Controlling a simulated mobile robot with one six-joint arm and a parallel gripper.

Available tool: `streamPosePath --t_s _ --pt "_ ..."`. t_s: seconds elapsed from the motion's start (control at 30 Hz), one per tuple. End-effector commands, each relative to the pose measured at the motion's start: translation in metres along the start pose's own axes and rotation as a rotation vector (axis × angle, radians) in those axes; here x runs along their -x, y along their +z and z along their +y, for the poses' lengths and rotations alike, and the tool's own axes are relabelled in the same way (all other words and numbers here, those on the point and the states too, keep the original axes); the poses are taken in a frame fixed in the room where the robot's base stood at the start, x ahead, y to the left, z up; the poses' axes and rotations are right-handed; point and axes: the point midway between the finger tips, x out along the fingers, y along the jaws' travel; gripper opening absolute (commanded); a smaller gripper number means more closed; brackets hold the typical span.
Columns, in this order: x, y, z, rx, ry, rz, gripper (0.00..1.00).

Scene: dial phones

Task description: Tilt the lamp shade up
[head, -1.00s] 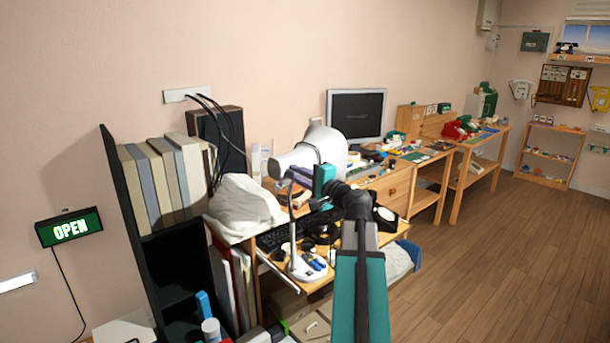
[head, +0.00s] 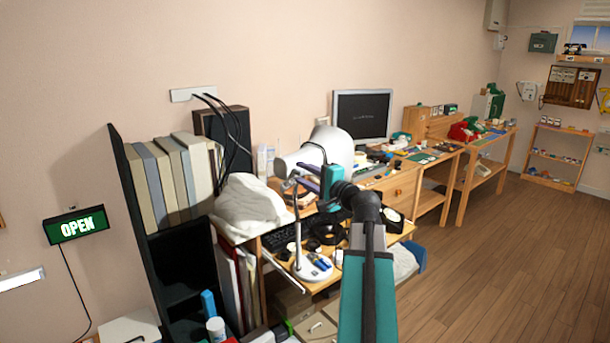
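The white desk lamp stands on the cluttered desk in the head view, its round base (head: 314,270) at the front edge and its thin stem upright. I cannot tell whether a finger touches the shade. My wrist and forearm cover part of the desk behind.
A black shelf with binders (head: 172,178) and a white cloth bundle (head: 250,205) stand left of the lamp. A monitor (head: 362,116) and dark speaker (head: 223,137) are behind. Small items crowd the desk around the base. Open wooden floor (head: 500,265) lies to the right.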

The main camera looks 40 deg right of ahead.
Motion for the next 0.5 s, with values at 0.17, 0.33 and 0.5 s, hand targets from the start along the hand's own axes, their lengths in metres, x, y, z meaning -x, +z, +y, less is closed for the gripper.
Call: streamPosePath --t_s 0.17,0.33,0.5 --pt "0.021 0.001 0.002 0.000 0.000 0.001 0.33" --pt "0.046 0.001 0.002 0.000 -0.001 0.001 0.33" --pt "0.073 0.001 0.002 -0.001 -0.001 0.002 0.33"
